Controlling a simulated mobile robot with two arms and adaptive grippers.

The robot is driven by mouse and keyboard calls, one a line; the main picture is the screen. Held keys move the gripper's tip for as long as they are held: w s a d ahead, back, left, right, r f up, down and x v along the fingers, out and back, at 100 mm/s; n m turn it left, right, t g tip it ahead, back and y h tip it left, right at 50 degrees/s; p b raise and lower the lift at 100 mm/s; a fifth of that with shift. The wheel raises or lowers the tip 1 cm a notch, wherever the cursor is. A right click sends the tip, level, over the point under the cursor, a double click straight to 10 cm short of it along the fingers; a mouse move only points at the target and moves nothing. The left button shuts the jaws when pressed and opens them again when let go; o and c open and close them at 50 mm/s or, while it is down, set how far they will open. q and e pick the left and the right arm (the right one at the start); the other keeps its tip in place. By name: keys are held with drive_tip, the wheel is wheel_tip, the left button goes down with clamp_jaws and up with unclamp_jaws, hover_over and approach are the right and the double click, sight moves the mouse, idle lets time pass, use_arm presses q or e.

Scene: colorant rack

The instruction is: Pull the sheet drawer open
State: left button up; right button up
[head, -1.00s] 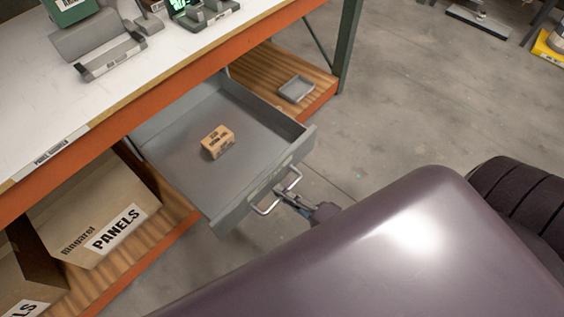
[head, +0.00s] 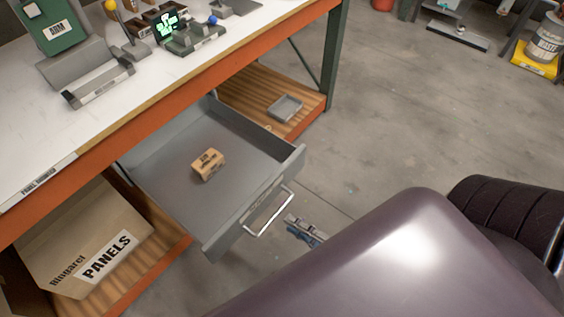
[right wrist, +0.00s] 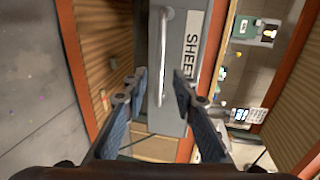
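The grey sheet drawer (head: 228,222) is pulled out from under the bench in the head view, with its inside showing. A pale bar handle (head: 268,213) runs along its front. My right gripper (head: 292,221) is just off the handle, apart from it. In the right wrist view the right gripper (right wrist: 160,80) is open, its two fingers spread with the handle (right wrist: 162,55) seen in the gap ahead. The drawer front (right wrist: 190,85) carries a label reading "SHEET". My left gripper is in neither view now.
A small cardboard box (head: 208,164) lies in the drawer. A large "PANELS" carton (head: 85,240) is on the lower shelf at left; a small grey tray (head: 286,107) is on the shelf at right.

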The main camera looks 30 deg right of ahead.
drive_tip(key=v, duration=0.5)
drive_tip(key=shift+f, duration=0.1)
idle(0.4)
